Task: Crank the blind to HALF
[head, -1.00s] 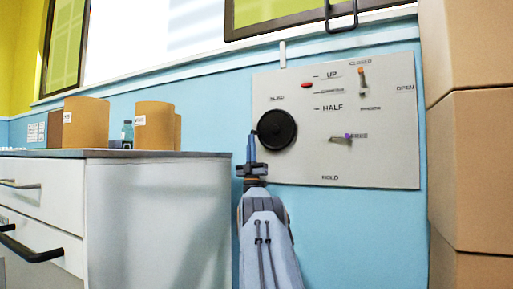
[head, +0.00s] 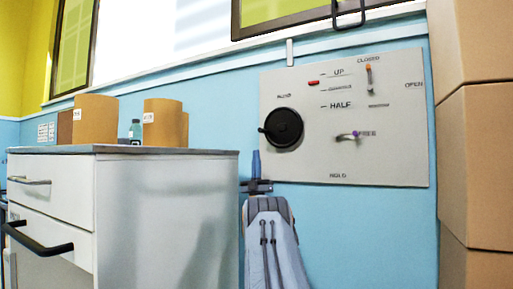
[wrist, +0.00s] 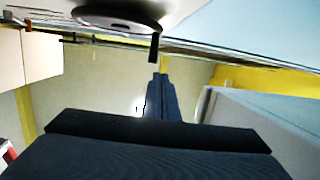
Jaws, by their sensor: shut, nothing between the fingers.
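A pale panel (head: 395,160) hangs on the blue wall with UP, HALF, BLIND and HOLD labels. A round black crank (head: 283,127) is at its left, with its knob on the left side. The crank and its peg also show at the top of the wrist view (wrist: 115,20). A red marker (head: 313,83) sits just below the UP level, above HALF. A lever with an orange tip (head: 369,76) points up towards CLOSED.
A white drawer cabinet (head: 165,215) with brown rolls (head: 163,122) on top stands close on the left. Stacked cardboard boxes (head: 480,150) stand on the right. The blue wall below the panel is clear.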

